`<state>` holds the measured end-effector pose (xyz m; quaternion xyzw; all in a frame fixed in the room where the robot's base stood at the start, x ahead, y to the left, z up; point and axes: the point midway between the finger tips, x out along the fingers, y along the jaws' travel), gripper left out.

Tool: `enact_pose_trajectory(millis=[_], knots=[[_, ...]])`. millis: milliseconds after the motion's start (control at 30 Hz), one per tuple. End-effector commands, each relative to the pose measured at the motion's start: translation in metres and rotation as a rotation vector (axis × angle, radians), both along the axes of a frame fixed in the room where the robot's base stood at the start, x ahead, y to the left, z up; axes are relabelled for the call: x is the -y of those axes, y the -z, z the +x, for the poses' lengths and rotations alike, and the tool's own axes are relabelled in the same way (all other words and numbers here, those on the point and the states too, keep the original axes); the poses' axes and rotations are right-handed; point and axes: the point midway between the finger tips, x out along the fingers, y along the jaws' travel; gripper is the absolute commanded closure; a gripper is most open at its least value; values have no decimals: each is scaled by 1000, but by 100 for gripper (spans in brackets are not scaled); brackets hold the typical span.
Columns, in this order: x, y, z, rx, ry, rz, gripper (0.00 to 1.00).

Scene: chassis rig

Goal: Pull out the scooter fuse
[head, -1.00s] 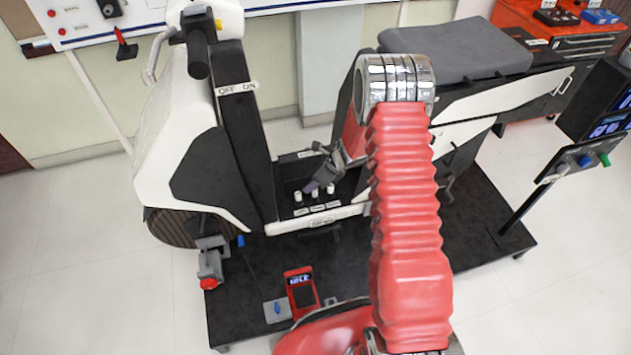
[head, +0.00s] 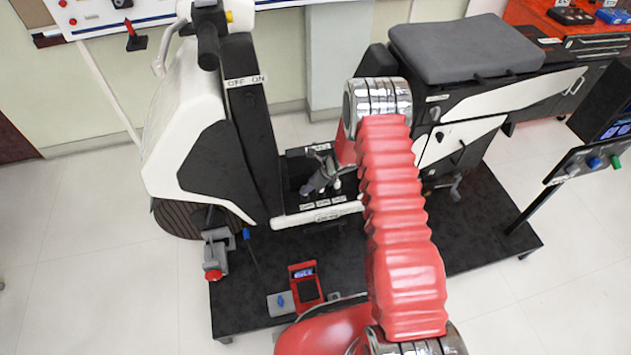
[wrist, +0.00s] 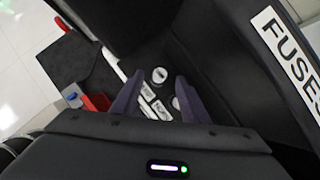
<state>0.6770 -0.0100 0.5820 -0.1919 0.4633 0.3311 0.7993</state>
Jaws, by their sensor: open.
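The scooter (head: 195,130) stands on a black platform, with an open fuse bay (head: 288,185) in its floor. In the wrist view a white round fuse (wrist: 160,75) stands just beyond my gripper (wrist: 158,88), near the gap between the fingertips. A second white fuse (wrist: 176,103) is partly hidden beside the right finger. Small white labels (wrist: 160,110) lie in front of the fuses; I cannot read them surely. My gripper is open and empty, low over the bay. In the head view my gripper (head: 308,190) hides part of the fuse row; one white top (head: 337,184) shows to its right.
A "FUSES" plate (wrist: 290,55) is on the dark panel at the right of the wrist view. The seat (head: 465,48) is above the bay's right. A red meter (head: 305,282) lies on the platform (head: 480,215). A clamp (head: 215,252) is by the front wheel.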

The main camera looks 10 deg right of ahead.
Motion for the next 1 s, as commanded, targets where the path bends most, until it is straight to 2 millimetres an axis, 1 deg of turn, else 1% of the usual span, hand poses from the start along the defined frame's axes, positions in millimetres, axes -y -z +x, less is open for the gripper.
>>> enact_pose_trajectory(millis=[33, 200, 400, 567, 800, 1000], knots=[[-2, 6, 2, -1, 0, 1, 59], [-10, 24, 9, -1, 0, 1, 59], [-16, 39, 16, 0, 0, 0, 59], [-17, 43, 18, 0, 1, 0, 59], [-17, 44, 18, 0, 1, 0, 59], [-17, 43, 18, 0, 1, 0, 73]])
